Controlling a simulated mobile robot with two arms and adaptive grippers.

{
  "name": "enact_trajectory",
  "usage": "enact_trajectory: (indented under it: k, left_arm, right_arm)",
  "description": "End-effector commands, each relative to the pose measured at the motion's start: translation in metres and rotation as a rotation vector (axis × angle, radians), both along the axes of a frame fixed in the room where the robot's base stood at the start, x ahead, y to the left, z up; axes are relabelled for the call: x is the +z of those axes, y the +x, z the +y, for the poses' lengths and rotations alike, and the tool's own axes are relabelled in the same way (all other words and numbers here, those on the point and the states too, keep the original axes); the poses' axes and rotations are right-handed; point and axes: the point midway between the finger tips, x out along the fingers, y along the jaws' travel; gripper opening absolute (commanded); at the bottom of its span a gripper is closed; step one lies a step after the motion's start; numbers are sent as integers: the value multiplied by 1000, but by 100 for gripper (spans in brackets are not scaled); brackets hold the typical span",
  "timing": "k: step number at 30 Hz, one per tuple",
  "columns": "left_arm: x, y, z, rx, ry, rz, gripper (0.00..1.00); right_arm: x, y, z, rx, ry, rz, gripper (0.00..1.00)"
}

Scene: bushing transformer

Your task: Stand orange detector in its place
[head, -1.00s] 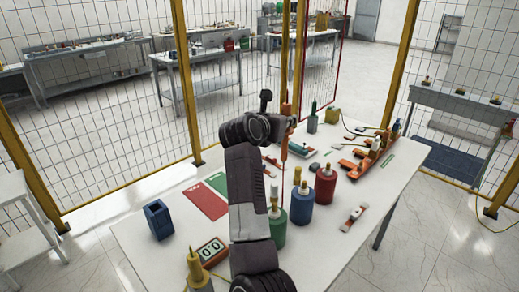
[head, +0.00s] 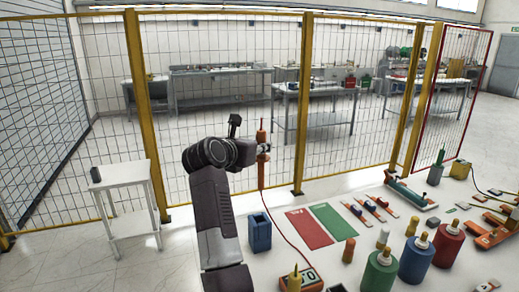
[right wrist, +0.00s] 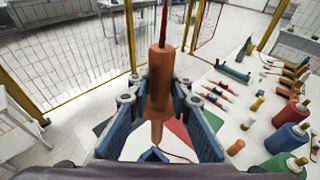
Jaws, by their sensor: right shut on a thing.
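The orange detector (head: 261,172) is held upright in the air by my right gripper (head: 264,152). In the right wrist view the detector (right wrist: 158,92) stands between the two blue fingers of my right gripper (right wrist: 160,102), which are shut on its body. An open-topped blue holder (head: 259,232) stands on the white table. In the head view the detector's lower end shows just above the holder; how far apart they are in depth cannot be told. In the right wrist view only a bit of the holder (right wrist: 153,155) shows below the detector. My left gripper is out of view.
Right of the holder lie a red mat (head: 309,228) and a green mat (head: 333,222). An orange meter (head: 298,282) with a red lead is at the front. Green, blue (head: 417,260) and red cylinders stand to the right. A yellow-framed mesh fence (head: 303,100) runs behind the table.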

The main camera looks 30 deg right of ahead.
Motion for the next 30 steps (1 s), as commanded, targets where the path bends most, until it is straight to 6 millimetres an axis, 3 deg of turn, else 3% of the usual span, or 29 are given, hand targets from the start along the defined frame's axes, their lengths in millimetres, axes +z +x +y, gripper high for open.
enact_trajectory:
  k: [18, 30]
  left_arm:
    - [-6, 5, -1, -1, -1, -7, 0]
    - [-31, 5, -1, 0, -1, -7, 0]
  right_arm:
    - [0, 0, 0, -3, -1, -2, 0]
    - [-33, -1, 0, -2, -1, -1, 0]
